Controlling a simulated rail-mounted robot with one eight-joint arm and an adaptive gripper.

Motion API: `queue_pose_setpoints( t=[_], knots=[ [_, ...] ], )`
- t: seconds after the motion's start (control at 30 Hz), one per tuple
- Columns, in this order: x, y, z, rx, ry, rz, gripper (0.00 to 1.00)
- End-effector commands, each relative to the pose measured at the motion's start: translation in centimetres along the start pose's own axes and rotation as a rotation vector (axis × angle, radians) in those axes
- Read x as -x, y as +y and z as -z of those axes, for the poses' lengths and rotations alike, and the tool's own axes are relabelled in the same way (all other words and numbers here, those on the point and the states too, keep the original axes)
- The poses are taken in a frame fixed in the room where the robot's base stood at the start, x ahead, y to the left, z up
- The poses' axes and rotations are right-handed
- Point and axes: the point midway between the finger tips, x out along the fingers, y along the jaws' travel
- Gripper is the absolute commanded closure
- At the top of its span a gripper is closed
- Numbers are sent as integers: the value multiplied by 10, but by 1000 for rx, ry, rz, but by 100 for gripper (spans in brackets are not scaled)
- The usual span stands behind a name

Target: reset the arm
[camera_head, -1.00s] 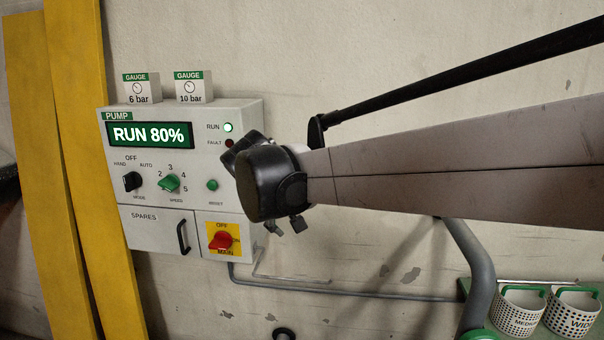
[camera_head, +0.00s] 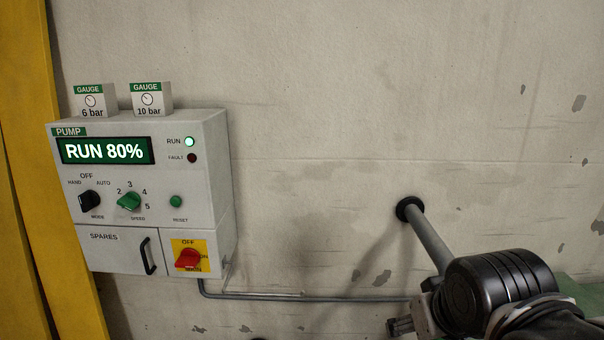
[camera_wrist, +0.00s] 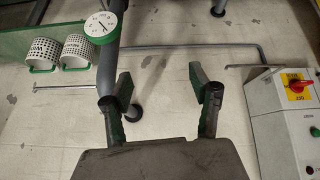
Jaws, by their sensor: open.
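My gripper (camera_wrist: 160,92) is open in the wrist view, with two dark fingers apart and nothing between them. In the head view my wrist is at the lower right, in front of the grey pipe (camera_head: 432,245); the fingers are mostly cut off or hidden there. The gripper is clear of the pump box (camera_head: 215,165), which stands on the wall at the left. Its display reads RUN 80% and the green run lamp is lit. The box also shows at the right edge of the wrist view (camera_wrist: 268,128).
Two gauge boxes, 6 bar (camera_head: 92,102) and 10 bar (camera_head: 152,98), sit on the pump box. A yellow beam (camera_head: 28,200) stands at far left. The wrist view shows a round dial (camera_wrist: 101,27) on a pipe and two white baskets (camera_wrist: 76,50). The wall's upper middle is clear.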

Motion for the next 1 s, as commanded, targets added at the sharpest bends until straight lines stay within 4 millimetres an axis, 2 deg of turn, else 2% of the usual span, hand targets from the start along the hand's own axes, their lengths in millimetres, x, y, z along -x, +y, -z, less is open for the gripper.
queue_pose_setpoints(
  t=[0.03, 0.1, 0.27, 1.0],
  knots=[
    [1, 4, -12, -30, 6, 3, 43],
    [2, 5, -24, -61, 12, 11, 43],
    [1, 7, -39, -101, 21, 20, 43],
    [1, 7, -40, -105, 23, 22, 43]
  ],
)
